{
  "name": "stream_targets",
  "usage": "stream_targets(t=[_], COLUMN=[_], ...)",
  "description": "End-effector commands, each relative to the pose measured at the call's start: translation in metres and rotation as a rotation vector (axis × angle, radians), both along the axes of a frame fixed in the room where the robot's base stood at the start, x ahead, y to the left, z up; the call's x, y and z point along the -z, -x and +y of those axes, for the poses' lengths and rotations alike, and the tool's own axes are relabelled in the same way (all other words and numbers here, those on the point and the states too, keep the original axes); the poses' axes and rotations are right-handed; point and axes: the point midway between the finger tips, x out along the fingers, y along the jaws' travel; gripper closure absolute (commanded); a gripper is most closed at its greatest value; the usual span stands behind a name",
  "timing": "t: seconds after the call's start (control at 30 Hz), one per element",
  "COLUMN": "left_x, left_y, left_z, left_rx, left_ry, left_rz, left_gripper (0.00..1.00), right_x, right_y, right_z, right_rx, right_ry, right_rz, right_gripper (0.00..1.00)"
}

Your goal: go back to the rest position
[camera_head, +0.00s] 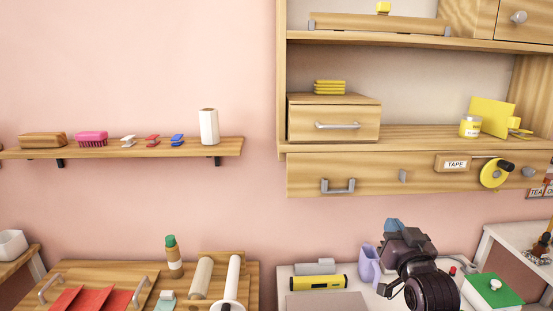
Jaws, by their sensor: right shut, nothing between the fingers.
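My right gripper (393,226) is at the lower right of the head view, raised in front of the white counter. It is shut with nothing in it, its bluish tips pointing away from me. My dark right wrist and forearm rise from the bottom edge below it and hide part of the counter. The gripper appears just right of a lilac jug (369,265); the picture does not show how far apart they are in depth. My left gripper and arm are not in view.
Left is a wooden table (95,269) with red cloth, a green-capped bottle (174,258) and rolls. Above are a wall shelf (225,147) and wooden cabinet (300,176). The pink wall between is clear.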

Motion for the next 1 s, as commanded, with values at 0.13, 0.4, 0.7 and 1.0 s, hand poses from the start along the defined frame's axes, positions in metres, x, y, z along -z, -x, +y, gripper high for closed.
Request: stream_targets(t=[0.13, 0.4, 0.7, 1.0], left_x=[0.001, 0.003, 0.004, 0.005], left_y=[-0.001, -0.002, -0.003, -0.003], left_z=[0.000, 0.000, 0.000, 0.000], left_rx=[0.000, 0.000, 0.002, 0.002], left_ry=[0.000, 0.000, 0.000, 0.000], left_rz=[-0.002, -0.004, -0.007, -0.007], left_gripper=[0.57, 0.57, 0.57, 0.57], right_x=[0.080, 0.206, 0.314, 0.345], right_y=[0.034, 0.117, 0.236, 0.287], right_z=[-0.004, -0.008, -0.015, -0.024], right_rx=[0.009, -0.007, -0.019, -0.005], right_ry=[0.137, 0.241, 0.238, 0.231], right_rz=[0.096, 0.299, 0.569, 0.670], right_gripper=[1.00, 1.00, 1.00, 1.00])
